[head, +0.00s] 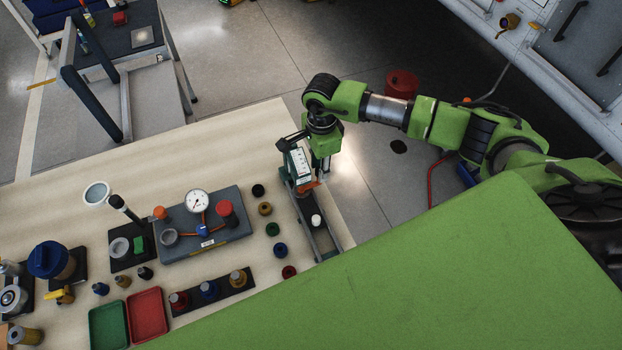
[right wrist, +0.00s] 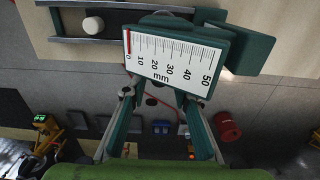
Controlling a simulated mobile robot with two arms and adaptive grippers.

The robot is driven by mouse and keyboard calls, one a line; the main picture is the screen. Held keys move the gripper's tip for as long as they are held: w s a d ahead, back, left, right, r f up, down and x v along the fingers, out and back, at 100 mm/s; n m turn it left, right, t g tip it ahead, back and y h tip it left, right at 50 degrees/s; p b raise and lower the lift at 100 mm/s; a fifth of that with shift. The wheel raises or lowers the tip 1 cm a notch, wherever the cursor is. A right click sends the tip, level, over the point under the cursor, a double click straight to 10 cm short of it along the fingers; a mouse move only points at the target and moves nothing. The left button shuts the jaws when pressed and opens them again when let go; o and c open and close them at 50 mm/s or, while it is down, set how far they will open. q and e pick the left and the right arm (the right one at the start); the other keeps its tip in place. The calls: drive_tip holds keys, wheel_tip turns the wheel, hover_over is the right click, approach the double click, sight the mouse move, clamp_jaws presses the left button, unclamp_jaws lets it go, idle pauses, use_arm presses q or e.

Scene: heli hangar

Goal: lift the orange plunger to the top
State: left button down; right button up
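A dark green gauge block with a white millimetre scale (head: 299,163) stands at the right end of the bench. A small orange piece (head: 308,186), perhaps the plunger, shows at its lower side. The scale (right wrist: 170,60) is large in the right wrist view, with a red mark at its 0 end. No orange plunger can be made out there. My right gripper (head: 319,172) points down right beside the block. In the right wrist view its two fingers (right wrist: 158,98) are apart, just below the scale, with nothing seen between them. My left gripper is not in view.
A dark rail with a white knob (head: 316,220) runs along the bench's right edge. Left of it are several coloured caps, a grey gauge board (head: 205,240), and red and green trays (head: 147,314). Open floor lies beyond the bench, with a red drum (head: 402,84).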

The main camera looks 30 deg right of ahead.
clamp_jaws()
drive_tip(key=shift+r, duration=0.1)
drive_tip(key=shift+r+p, duration=1.2)
drive_tip(key=shift+r, duration=0.95)
drive_tip(key=shift+c, duration=1.1)
unclamp_jaws()
drive_tip(key=shift+r, duration=0.1)
drive_tip(key=shift+o, duration=1.1)
